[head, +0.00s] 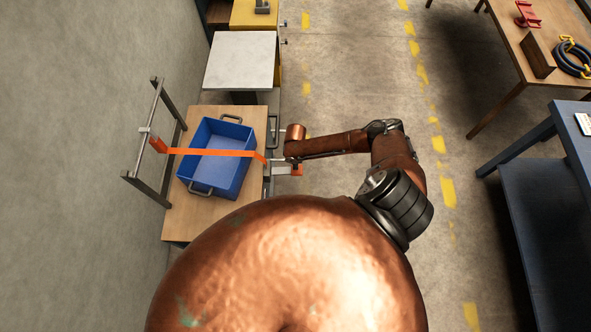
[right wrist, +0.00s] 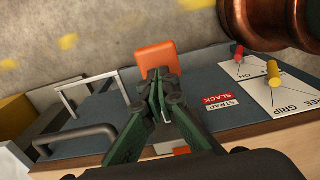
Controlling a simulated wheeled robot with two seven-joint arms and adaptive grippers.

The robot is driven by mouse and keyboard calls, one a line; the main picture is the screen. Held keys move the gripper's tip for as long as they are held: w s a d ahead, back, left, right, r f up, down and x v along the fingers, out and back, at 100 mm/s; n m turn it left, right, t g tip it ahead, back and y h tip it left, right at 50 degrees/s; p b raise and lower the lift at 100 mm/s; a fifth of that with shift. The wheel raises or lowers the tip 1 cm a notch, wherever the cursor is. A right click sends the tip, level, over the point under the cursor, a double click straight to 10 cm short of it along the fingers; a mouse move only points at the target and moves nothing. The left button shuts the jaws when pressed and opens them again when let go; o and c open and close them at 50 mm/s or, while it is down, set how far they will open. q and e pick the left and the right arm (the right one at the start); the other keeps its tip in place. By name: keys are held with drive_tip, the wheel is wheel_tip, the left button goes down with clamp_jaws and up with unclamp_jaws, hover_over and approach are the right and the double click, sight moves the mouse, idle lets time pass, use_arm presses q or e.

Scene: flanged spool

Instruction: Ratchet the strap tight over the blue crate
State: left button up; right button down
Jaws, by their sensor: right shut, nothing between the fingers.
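The blue crate (head: 215,157) sits on a wooden-topped bench (head: 228,218). An orange strap (head: 215,152) runs over it from the metal frame (head: 150,140) at the left to the bench's right edge. My right gripper (head: 292,160) is at that edge, beside the strap's end. In the right wrist view its green fingers (right wrist: 160,84) are shut and empty, in front of an orange handle (right wrist: 158,58). I cannot tell whether they touch it. A sign (right wrist: 222,102) reads "STRAP SLACK", with SLACK on red. My left gripper is out of view.
A panel (right wrist: 278,98) with a red lever (right wrist: 239,54) and a yellow lever (right wrist: 274,77) stands right of the sign. Metal rails (right wrist: 88,138) lie at its left. A white-topped table (head: 240,60) stands behind the bench. The floor (head: 345,60) to the right is clear.

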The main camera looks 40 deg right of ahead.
sight(295, 173)
drive_tip(key=shift+f, duration=0.2)
idle(0.4)
wheel_tip(295, 173, down, 8)
drive_tip(key=b, duration=0.5)
drive_tip(key=shift+r+b, duration=0.15)
drive_tip(key=shift+b, duration=0.2)
wheel_tip(295, 173, up, 8)
drive_tip(key=p, duration=0.8)
drive_tip(key=shift+r, duration=0.1)
wheel_tip(295, 173, down, 8)
drive_tip(key=b, duration=0.6)
wheel_tip(295, 173, up, 8)
drive_tip(key=p, duration=0.7)
